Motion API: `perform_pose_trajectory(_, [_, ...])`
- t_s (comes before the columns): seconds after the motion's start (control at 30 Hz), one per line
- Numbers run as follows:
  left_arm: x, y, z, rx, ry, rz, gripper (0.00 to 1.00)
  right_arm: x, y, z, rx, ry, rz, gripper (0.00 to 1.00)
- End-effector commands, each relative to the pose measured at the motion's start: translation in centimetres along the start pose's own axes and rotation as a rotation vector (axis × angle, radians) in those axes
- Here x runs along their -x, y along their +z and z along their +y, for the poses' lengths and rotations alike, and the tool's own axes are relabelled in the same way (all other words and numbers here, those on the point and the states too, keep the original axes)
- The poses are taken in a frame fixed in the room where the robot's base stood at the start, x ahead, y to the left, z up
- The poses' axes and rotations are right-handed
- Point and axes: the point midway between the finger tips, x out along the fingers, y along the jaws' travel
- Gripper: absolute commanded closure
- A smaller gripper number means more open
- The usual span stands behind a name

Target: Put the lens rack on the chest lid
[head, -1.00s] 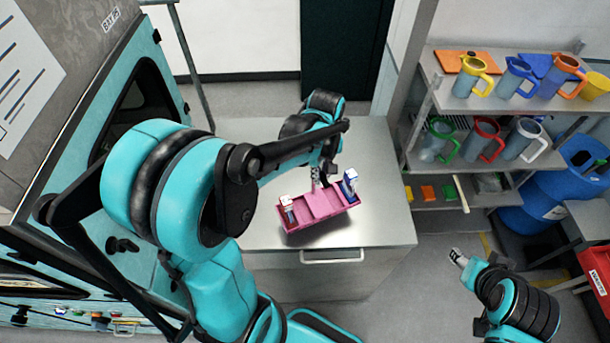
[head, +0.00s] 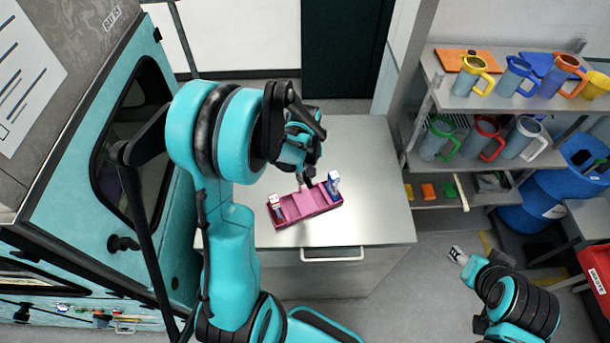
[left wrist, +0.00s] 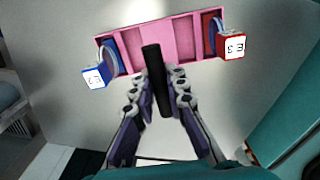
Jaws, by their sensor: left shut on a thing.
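The lens rack (head: 305,204) is a pink tray with compartments, with one blue-framed and one red-framed lens piece at its ends. It shows in the left wrist view (left wrist: 160,42) with white labels on both pieces. My left gripper (head: 306,184) is shut on the rack's dark upright handle (left wrist: 154,75). The rack is at or just above the grey metal chest lid (head: 370,190); I cannot tell whether it touches. My right gripper (head: 457,255) is away to the lower right, and its jaws are too small to read.
A shelf unit (head: 480,104) with several colored jugs stands to the right, beside a blue barrel (head: 548,190). A teal cabinet (head: 75,190) stands close on the left. The lid's right part is clear.

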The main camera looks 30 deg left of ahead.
Motion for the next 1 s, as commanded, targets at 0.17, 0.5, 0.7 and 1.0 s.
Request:
perform_pose_trajectory(0.17, [-0.4, 0.0, 0.0, 0.0, 0.0, 0.0, 0.84, -0.4, 0.3, 0.0, 0.0, 0.0, 0.0, 0.52])
perform_pose_trajectory(0.5, [-0.2, 0.0, 0.0, 0.0, 0.0, 0.0, 0.66, -0.2, 0.2, 0.0, 0.0, 0.0, 0.0, 0.52])
perform_pose_trajectory(0.7, [1.1, 0.0, 0.0, 0.0, 0.0, 0.0, 0.66, 0.1, -0.1, 0.0, 0.0, 0.0, 0.0, 0.52])
perform_pose_trajectory(1.0, [7.6, 0.0, 0.0, 0.0, 0.0, 0.0, 0.66, 0.3, -0.2, 0.0, 0.0, 0.0, 0.0, 0.52])
